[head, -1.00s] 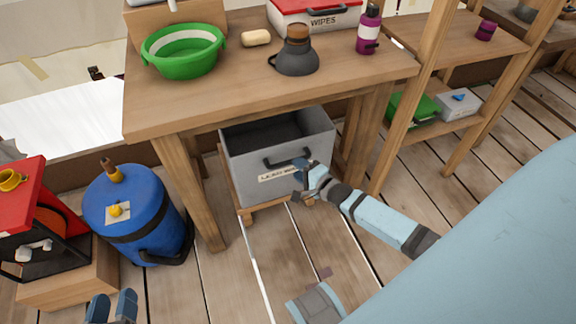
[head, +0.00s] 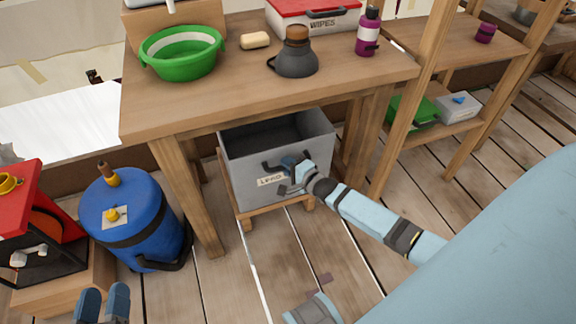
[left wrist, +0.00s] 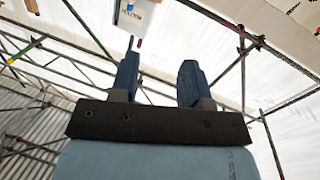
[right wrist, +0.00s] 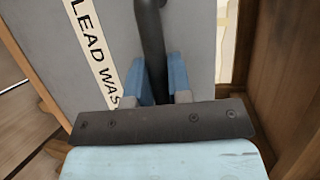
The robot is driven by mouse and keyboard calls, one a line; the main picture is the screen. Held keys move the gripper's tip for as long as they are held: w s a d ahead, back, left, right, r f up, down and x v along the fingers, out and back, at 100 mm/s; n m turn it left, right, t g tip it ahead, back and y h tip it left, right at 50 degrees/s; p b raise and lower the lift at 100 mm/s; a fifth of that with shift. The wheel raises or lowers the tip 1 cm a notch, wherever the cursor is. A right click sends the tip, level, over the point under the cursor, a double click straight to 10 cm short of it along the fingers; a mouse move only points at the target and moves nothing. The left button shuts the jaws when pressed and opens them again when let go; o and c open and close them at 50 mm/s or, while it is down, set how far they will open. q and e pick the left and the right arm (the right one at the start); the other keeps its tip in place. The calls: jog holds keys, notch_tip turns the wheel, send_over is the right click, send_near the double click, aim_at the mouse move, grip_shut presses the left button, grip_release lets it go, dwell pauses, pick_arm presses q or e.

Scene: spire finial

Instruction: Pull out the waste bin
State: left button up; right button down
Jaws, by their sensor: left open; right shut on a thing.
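The waste bin (head: 240,180) is a grey open-topped box on a low wooden frame under the table. Its front has a dark bar handle and a white label, partly covered by my gripper; in the right wrist view the label (right wrist: 92,50) reads "LEAD WAS". My right gripper (head: 290,170) is shut on the handle, with its blue fingers on either side of the dark bar (right wrist: 152,40). My left gripper (head: 103,304) is open and empty at the bottom left of the head view; in the left wrist view its fingers (left wrist: 157,80) stand apart with nothing between.
The wooden table (head: 270,85) stands over the bin, its legs close on both sides. A blue drum (head: 135,220) and a red-topped unit (head: 35,215) stand at left. Shelving (head: 440,125) is at right. The plank floor (head: 225,285) before the bin is clear.

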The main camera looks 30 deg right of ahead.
jog(key=shift+s, duration=0.2)
pick_arm(q)
jog(key=s+a+f+g+y+p, duration=0.3)
jog(key=f+p, duration=0.4)
jog(key=p, duration=0.4)
jog(key=shift+a+f+g+y, duration=0.35)
jog(key=shift+a+g+y, duration=0.15)
jog(key=shift+a+g, duration=0.6)
pick_arm(e)
jog(key=s+a, duration=0.2)
jog(key=s, duration=0.8)
jog(key=s+a, duration=0.3)
jog(key=s, duration=0.8)
pick_arm(q)
jog(key=shift+d, duration=0.1)
pick_arm(e)
jog(key=shift+s, duration=0.1)
pick_arm(q)
jog(key=shift+r, duration=0.1)
pick_arm(e)
jog(key=c, duration=1.1)
grip_release()
jog(key=shift+a, duration=0.1)
pick_arm(q)
jog(key=shift+d+p, duration=0.1)
jog(key=shift+p, duration=0.2)
pick_arm(e)
jog(key=shift+s, duration=0.1)
